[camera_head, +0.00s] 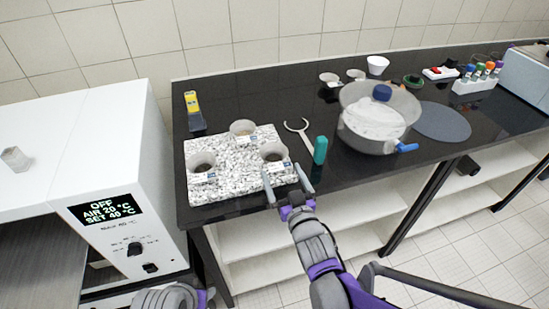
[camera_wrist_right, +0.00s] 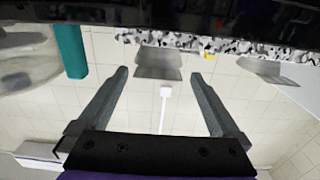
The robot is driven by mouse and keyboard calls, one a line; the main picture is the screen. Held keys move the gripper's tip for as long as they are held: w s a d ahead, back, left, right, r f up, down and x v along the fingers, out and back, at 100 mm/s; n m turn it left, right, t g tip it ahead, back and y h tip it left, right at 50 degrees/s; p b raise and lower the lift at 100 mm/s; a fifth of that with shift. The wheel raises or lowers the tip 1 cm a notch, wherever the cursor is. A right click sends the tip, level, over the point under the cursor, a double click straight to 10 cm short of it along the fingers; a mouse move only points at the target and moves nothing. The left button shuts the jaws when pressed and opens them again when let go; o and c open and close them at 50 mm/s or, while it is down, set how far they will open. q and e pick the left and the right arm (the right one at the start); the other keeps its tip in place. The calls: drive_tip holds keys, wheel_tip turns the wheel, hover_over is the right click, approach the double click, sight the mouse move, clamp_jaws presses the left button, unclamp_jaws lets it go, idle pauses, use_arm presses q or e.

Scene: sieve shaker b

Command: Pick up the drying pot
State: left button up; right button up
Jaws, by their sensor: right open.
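Three small metal pots stand on a speckled granite slab (camera_head: 225,187): one at left (camera_head: 202,166), one at the back (camera_head: 242,130), one at right front (camera_head: 273,154). Each has a white label. I cannot tell which is the drying pot. My right gripper (camera_head: 282,170) is open and empty at the slab's front right edge, close in front of the right front pot. In the right wrist view, which looks upside down, a pot (camera_wrist_right: 158,62) shows beyond and between the open fingers (camera_wrist_right: 160,80). Of my left arm only a grey and purple part shows; its fingers are out of view.
A large bowl (camera_head: 352,136) is farther right. A yellow and grey device (camera_head: 193,110) lies behind.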

sight(278, 162)
drive_tip(key=x, duration=0.4)
drive_tip(key=shift+w+r, duration=0.2)
drive_tip(key=shift+w, duration=0.15)
drive_tip(key=c, duration=1.1)
